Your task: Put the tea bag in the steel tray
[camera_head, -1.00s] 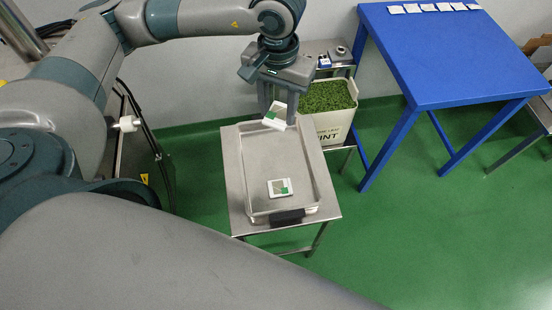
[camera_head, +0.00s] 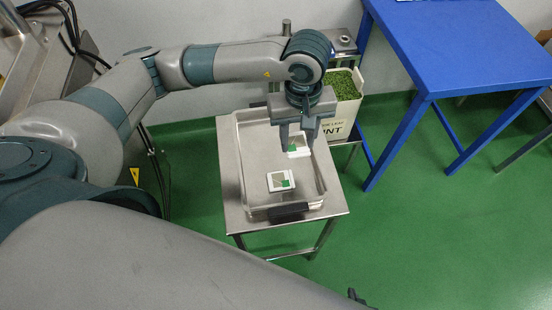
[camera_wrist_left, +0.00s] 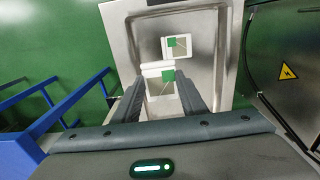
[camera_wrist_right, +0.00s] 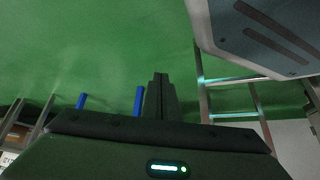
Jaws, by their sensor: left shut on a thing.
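The steel tray (camera_head: 257,150) stands on a small steel table. One white tea bag with a green tag (camera_head: 281,181) lies flat in the tray near its dark front handle. My left gripper (camera_head: 297,142) is shut on another white tea bag with a green tag (camera_head: 299,152), over the tray's right part, behind the lying one. In the left wrist view the held tea bag (camera_wrist_left: 158,74) shows between the fingers, with the lying one (camera_wrist_left: 178,46) beyond it. My right gripper (camera_wrist_right: 160,86) has its fingers together, nothing between them, over the green floor.
The small steel table (camera_head: 229,180) carries the tray. A white bin of green leaf (camera_head: 345,86) stands on a rack behind it. A blue table (camera_head: 455,45) is at the right. Open green floor (camera_head: 430,230) lies in front.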

